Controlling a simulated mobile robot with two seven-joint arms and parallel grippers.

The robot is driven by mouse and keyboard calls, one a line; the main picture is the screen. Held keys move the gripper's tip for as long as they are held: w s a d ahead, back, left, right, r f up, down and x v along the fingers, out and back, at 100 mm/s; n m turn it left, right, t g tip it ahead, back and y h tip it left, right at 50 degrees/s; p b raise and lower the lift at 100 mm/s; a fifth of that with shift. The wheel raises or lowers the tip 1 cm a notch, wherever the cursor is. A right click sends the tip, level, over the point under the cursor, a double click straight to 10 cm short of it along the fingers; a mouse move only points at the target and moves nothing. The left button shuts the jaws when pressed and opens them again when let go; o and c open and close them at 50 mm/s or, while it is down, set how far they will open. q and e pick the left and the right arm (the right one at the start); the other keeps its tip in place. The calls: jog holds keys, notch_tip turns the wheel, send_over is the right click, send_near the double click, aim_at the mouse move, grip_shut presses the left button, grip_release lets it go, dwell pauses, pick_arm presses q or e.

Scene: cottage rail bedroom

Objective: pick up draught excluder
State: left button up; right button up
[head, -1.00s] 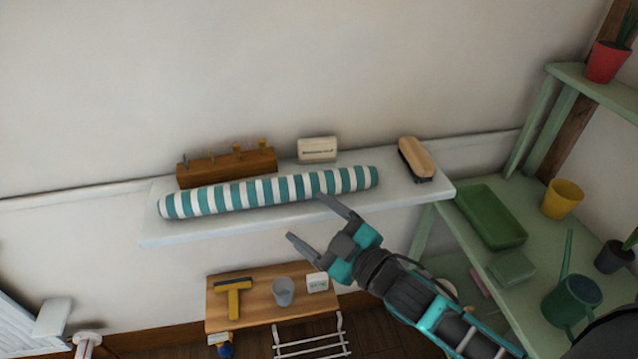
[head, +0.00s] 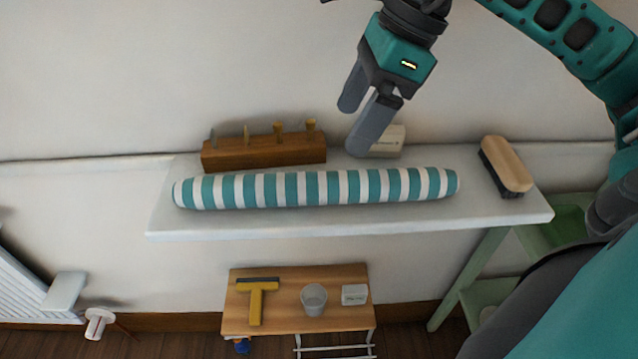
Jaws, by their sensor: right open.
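The draught excluder (head: 315,187) is a long teal-and-white striped roll. It lies lengthwise along the white shelf (head: 290,229) against the wall. My right gripper (head: 356,130) is open and empty, with its fingers pointing down above and behind the right half of the roll. It appears apart from the roll, and its fingers partly cover a small white box. My left gripper is not in view.
A wooden block with pegs (head: 264,152) and the white box (head: 386,142) stand behind the roll. A brush (head: 506,167) lies at the shelf's right end. Below is a wooden stool (head: 283,322) with a yellow scraper (head: 257,298), a cup (head: 313,299) and a small box (head: 355,295).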

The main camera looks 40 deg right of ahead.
send_over(317, 176)
jog(key=s+d, duration=0.2)
notch_tip(317, 176, down, 6)
jog(key=shift+r+b, duration=0.2)
jog(key=shift+b, duration=0.1)
jog(key=shift+w+x, duration=0.15)
jog(key=shift+x, duration=1.35)
jog(key=shift+w+x, duration=0.15)
jog(key=shift+x, duration=1.4)
jog(key=shift+c, duration=0.2)
jog(key=shift+r, duration=0.15)
jog(key=c, duration=1.3)
